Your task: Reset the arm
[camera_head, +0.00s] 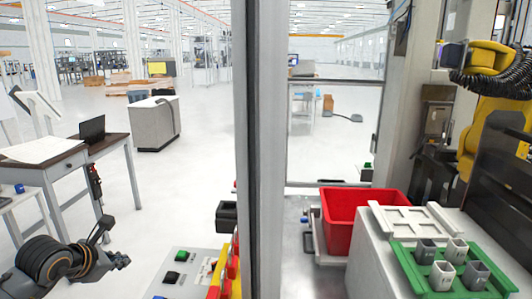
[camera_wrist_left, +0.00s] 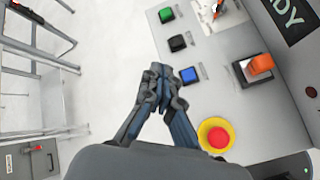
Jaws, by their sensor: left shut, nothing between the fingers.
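My left arm comes in at the lower left of the head view. Its gripper (camera_head: 122,261) is over the floor, to the left of the button panel (camera_head: 196,262). In the left wrist view the fingers (camera_wrist_left: 172,75) are shut and empty. There the fingertips appear beside the blue button (camera_wrist_left: 189,75); whether they touch it I cannot tell. My right gripper is in neither view.
The panel carries a green button (camera_wrist_left: 166,15), a black button (camera_wrist_left: 177,43), an orange switch (camera_wrist_left: 261,64) and a red button (camera_wrist_left: 217,138) on yellow. A desk (camera_head: 62,160) stands at left. A red bin (camera_head: 350,215) and green tray (camera_head: 440,285) are at right.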

